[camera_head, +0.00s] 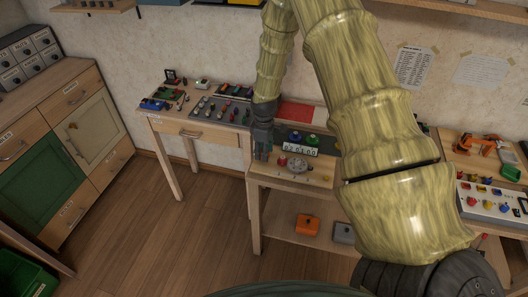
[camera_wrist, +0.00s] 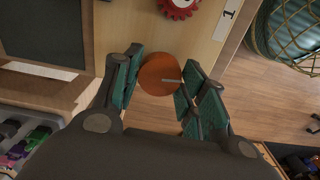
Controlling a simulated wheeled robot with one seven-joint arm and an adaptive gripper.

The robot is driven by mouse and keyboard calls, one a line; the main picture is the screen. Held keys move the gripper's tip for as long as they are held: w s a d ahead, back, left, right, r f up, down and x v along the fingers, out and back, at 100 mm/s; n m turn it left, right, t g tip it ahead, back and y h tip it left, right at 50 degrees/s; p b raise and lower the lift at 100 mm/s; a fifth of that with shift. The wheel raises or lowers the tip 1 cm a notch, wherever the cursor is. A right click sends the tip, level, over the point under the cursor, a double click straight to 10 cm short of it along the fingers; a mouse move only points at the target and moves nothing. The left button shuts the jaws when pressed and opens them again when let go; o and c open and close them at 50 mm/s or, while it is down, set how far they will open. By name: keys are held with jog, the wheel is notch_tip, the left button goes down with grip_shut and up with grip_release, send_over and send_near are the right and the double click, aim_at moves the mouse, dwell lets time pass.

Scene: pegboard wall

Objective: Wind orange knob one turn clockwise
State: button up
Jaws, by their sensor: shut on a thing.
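The orange knob (camera_wrist: 159,73) is round, with a pale pointer line on its right side, and shows in the wrist view between my two fingers. My gripper (camera_wrist: 157,88) is shut on it, with a teal-padded finger on each side. In the head view my gripper (camera_head: 262,154) points down at the left end of the small wooden bench (camera_head: 262,176). The knob cannot be made out there; my gripper appears to hide it.
A red toothed knob (camera_wrist: 178,7) and a label marked 1 (camera_wrist: 228,14) sit close by in the wrist view. In the head view, a grey dial (camera_head: 298,165) stands right of my gripper. A side table (camera_head: 171,124) with small parts adjoins on the left.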

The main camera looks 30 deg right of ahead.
jog(key=m, duration=0.7)
jog(key=shift+w+r+b, duration=0.1)
jog(key=shift+w+b, duration=0.05)
jog(key=shift+b, duration=0.2)
jog(key=m, duration=0.6)
jog(key=shift+d+m, duration=0.1)
jog(key=shift+m, duration=0.2)
jog(key=o, duration=0.7)
jog(key=shift+o, duration=0.2)
notch_tip(320, 180, up, 12)
